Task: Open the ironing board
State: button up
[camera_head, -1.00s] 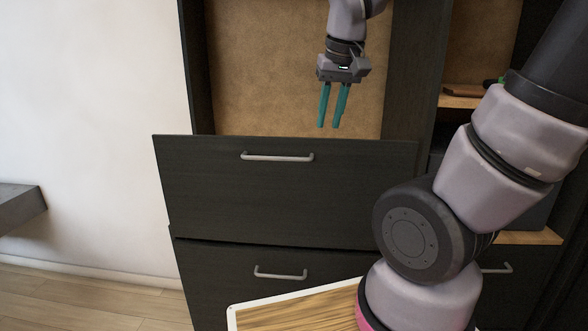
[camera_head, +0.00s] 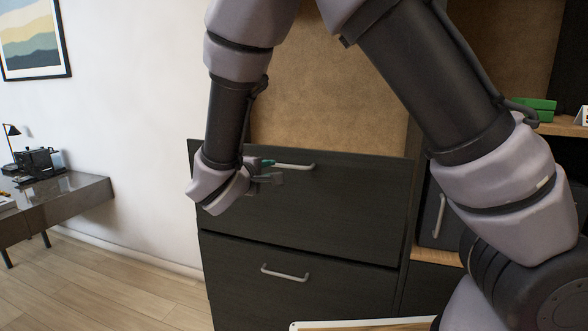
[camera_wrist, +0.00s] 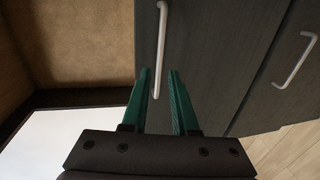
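No ironing board surface is plainly visible. The upper dark drawer front (camera_head: 320,215) has a grey bar handle (camera_head: 296,167) near its top edge and stands slightly proud of the cabinet. My gripper (camera_head: 272,170) is at the left end of this handle, partly hidden by my wrist. In the wrist view, my gripper's two green fingers (camera_wrist: 159,75) are apart, with one end of the upper handle (camera_wrist: 162,30) showing between them. I cannot tell whether they touch it.
A lower drawer front (camera_head: 330,275) with its own handle (camera_head: 285,273) is below. A desk (camera_head: 75,200) with a lamp stands at the left wall. A shelf (camera_head: 560,128) with a green item is at the right. Wooden floor (camera_head: 120,285) is clear at left.

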aim_at(282, 166)
jog(key=x, duration=1)
jog(key=shift+w, duration=0.35)
grip_shut()
dwell(1.0)
